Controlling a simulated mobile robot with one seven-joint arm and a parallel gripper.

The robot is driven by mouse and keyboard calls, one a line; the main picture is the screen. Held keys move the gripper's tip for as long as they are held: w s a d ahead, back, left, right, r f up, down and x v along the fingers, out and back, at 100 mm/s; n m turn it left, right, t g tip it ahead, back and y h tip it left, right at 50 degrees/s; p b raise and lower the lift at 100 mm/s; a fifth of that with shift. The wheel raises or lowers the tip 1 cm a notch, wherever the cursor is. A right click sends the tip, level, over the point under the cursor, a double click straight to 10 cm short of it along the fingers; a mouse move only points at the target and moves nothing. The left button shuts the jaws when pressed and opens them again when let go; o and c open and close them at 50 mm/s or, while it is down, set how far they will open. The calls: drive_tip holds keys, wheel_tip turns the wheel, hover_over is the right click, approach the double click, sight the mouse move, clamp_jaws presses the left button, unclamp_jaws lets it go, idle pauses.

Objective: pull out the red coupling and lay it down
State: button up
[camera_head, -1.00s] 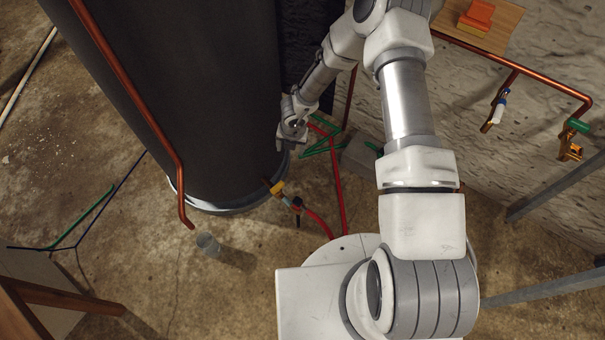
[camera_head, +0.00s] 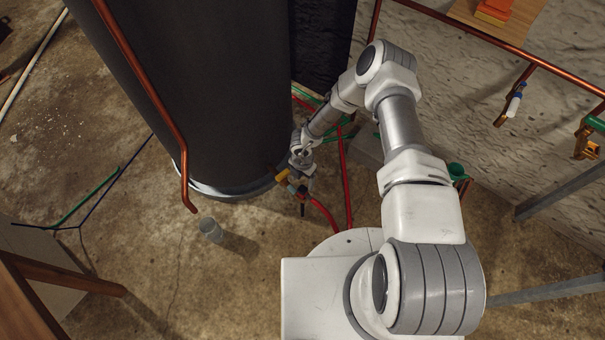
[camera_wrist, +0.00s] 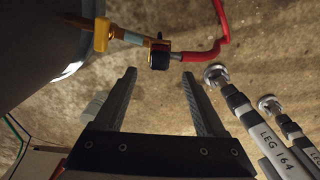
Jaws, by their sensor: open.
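A red hose (camera_wrist: 222,30) runs to a fitting line at the foot of the dark tank. Its bright red end piece (camera_wrist: 190,56), likely the red coupling, meets a dark collar (camera_wrist: 160,58) with brass around it. I cannot clearly tell coupling from hose. A yellow part (camera_wrist: 101,35) sits at the tank end of the line. My gripper (camera_wrist: 158,74) is open and empty, its fingertips just short of the dark collar, with the red end piece right of the gap. In the head view my gripper (camera_head: 301,167) is close above the fitting and partly hides it.
The dark tank (camera_head: 195,80) stands close left of my gripper. A clear cup (camera_head: 210,230) stands on the floor (camera_head: 150,270), which is open around it. Copper pipes (camera_head: 460,30) run along the right wall. Grey legs (camera_head: 545,290) stand at right.

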sight(303, 189)
wheel_tip(303, 189, down, 7)
drive_tip(key=shift+f+b, duration=0.15)
drive_tip(key=shift+b, duration=1)
clamp_jaws()
idle(1.0)
idle(0.5)
drive_tip(key=shift+r+p, duration=1.65)
drive_tip(key=shift+r, duration=0.4)
